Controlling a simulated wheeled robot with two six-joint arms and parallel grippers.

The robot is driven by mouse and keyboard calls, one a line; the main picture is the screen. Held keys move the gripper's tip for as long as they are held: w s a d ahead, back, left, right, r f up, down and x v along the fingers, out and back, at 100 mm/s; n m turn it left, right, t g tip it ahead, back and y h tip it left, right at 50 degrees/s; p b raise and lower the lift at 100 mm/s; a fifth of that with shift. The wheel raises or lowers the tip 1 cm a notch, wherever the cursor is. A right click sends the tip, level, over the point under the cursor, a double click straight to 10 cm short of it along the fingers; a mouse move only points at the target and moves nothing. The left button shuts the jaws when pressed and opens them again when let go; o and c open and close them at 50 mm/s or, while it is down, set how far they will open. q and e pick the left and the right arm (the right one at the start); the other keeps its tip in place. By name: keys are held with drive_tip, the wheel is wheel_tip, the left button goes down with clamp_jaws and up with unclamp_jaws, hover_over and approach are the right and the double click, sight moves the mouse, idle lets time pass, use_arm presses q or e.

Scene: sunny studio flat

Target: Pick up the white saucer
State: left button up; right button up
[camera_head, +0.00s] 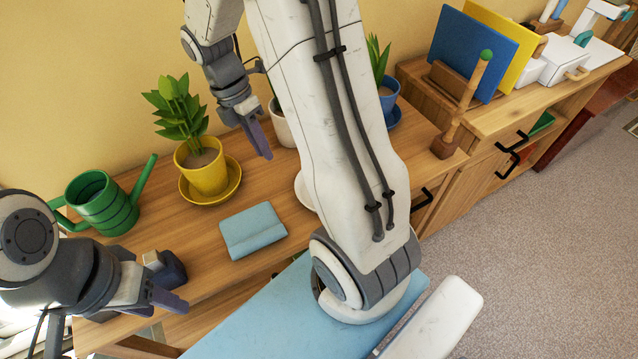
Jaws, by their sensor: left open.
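A white saucer (303,191) lies on the wooden bench. Only its left edge shows in the head view, because my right arm's big white link hides the rest. My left gripper (172,284) is open at the lower left, near the bench's front edge, with nothing seen between its fingers. It is well to the left of the saucer. My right gripper (258,140) points down above the back of the bench, up and left of the saucer in the picture. Its fingers overlap in this view, so its opening cannot be judged.
A folded blue cloth (253,231) lies left of the saucer. A yellow pot (206,175) with a plant, a green watering can (104,203), a white pot (284,125) and a blue pot (388,95) stand on the bench. A peg stand (463,105) is at right.

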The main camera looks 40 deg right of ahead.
drive_tip(key=n, duration=0.2)
approach(300, 189)
wheel_tip(300, 189, up, 3)
drive_tip(key=w+d, duration=0.1)
drive_tip(key=w, duration=0.2)
drive_tip(key=shift+g, duration=0.3)
drive_tip(key=x, duration=0.4)
drive_tip(key=shift+s+d+r+b, duration=0.1)
drive_tip(key=shift+s+d+b, duration=0.1)
drive_tip(key=shift+b, duration=0.15)
drive_tip(key=shift+d+x, duration=0.2)
drive_tip(key=shift+x, duration=1.4)
drive_tip(key=shift+d+x, duration=0.2)
drive_tip(key=shift+x, duration=1.35)
clamp_jaws()
